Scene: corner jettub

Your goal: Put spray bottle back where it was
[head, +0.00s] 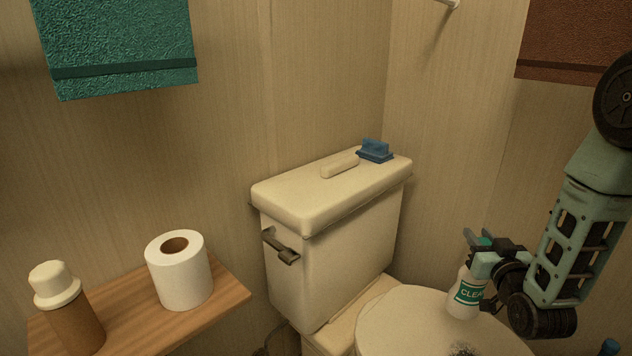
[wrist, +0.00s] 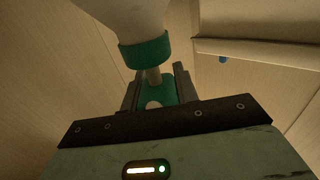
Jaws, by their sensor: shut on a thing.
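The spray bottle (head: 467,293) is white with a green label and a green top. In the head view it is upright, in front of the toilet lid, at the lower right. My gripper (head: 483,254) is shut on the upper part of the bottle. In the wrist view the bottle's white body and green collar (wrist: 145,52) extend up from between the fingers of my gripper (wrist: 158,88). Whether the bottle's base touches the lid cannot be told.
The closed toilet lid (head: 415,325) is below the bottle. The tank (head: 335,250) bears a blue brush (head: 375,151) and a pale bar (head: 340,166). A wooden shelf (head: 228,296) at left holds a toilet roll (head: 180,278) and a brown bottle (head: 75,325). Bare tank-top areas show.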

